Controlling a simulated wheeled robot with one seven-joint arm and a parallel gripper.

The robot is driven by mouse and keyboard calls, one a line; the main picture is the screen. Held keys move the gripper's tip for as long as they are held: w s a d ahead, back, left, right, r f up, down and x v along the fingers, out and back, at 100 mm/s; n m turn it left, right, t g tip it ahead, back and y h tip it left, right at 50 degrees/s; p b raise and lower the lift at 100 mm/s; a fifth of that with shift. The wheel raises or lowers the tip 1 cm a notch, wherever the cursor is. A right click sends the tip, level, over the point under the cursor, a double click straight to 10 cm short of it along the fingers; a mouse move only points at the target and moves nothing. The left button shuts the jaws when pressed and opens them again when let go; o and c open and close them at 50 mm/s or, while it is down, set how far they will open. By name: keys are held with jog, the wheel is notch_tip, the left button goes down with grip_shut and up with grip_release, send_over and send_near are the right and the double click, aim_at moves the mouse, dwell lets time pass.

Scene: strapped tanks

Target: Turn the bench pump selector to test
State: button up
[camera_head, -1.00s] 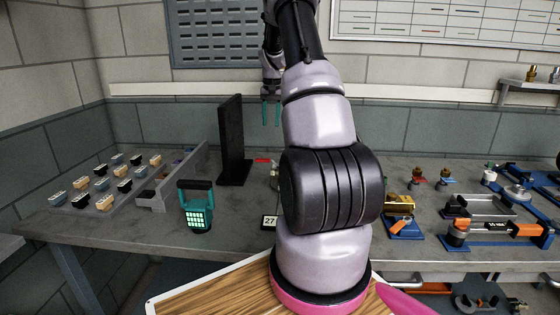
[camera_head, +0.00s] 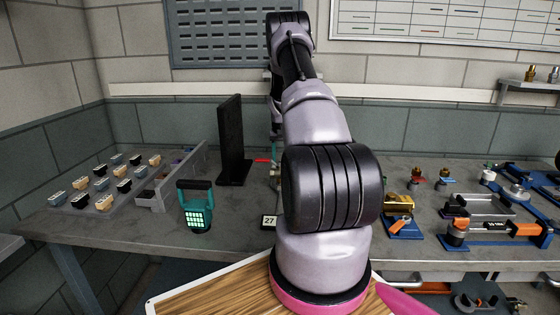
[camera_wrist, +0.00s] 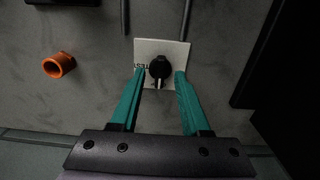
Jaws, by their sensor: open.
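The selector in the wrist view is a black round knob (camera_wrist: 160,67) with a pale pointer mark, on a square pale plate (camera_wrist: 149,48). Part of a dark label, which looks like TEST, shows at the plate's left. The pointer mark faces the bottom of that picture, toward my gripper's base. My gripper (camera_wrist: 160,74) is open, with one teal finger on each side of the knob. I cannot tell whether either finger touches it. In the head view a teal finger of my gripper (camera_head: 274,153) shows beside my arm; the selector is hidden there.
A black upright panel (camera_head: 232,140) stands left of my gripper. A red lever (camera_head: 263,160) and a number plate (camera_head: 269,221) are close by. An orange ring (camera_wrist: 58,65) lies on the bench.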

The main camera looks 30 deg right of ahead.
jog(key=shift+f, duration=0.4)
grip_shut()
